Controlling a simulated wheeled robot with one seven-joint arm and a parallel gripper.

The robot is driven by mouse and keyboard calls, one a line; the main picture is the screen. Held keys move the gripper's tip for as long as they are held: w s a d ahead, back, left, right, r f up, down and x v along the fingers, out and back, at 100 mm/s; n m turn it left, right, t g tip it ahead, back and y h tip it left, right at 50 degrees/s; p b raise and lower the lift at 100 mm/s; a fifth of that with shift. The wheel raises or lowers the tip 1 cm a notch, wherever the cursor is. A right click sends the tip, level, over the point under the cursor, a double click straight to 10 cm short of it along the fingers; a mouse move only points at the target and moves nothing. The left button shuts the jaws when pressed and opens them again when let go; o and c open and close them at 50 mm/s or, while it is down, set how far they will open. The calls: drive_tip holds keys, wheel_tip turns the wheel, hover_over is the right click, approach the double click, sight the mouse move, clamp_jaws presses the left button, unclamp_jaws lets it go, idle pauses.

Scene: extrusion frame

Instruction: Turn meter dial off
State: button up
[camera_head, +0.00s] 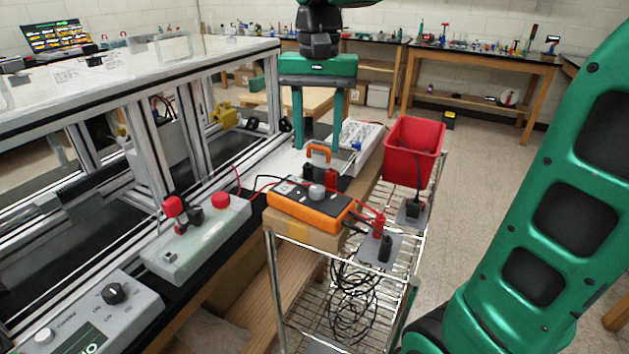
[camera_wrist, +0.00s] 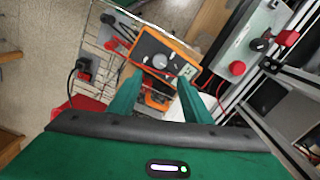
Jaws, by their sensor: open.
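The meter (camera_head: 308,203) is orange with a dark face and lies on a cardboard-coloured block on a wire cart. Its round grey dial (camera_head: 317,191) sits on the face. My gripper (camera_head: 318,148) is open and empty, its two green fingers pointing down above and behind the meter. In the wrist view the meter (camera_wrist: 165,62) lies beyond the fingertips, and the dial (camera_wrist: 160,61) shows in line with the gap between the fingers (camera_wrist: 157,78). Nothing touches the dial. The dial's pointer setting is too small to read.
Red and black plugs (camera_head: 331,178) and an orange clip-like handle (camera_head: 318,152) stand close behind the meter. A red bin (camera_head: 413,148) stands to the right. A control box with a red button (camera_head: 220,201) and the extrusion frame (camera_head: 150,140) are to the left.

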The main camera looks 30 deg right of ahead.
sight(317, 188)
wheel_tip(317, 188, down, 11)
drive_tip(key=shift+r, duration=0.15)
idle(0.4)
drive_tip(key=c, duration=1.1)
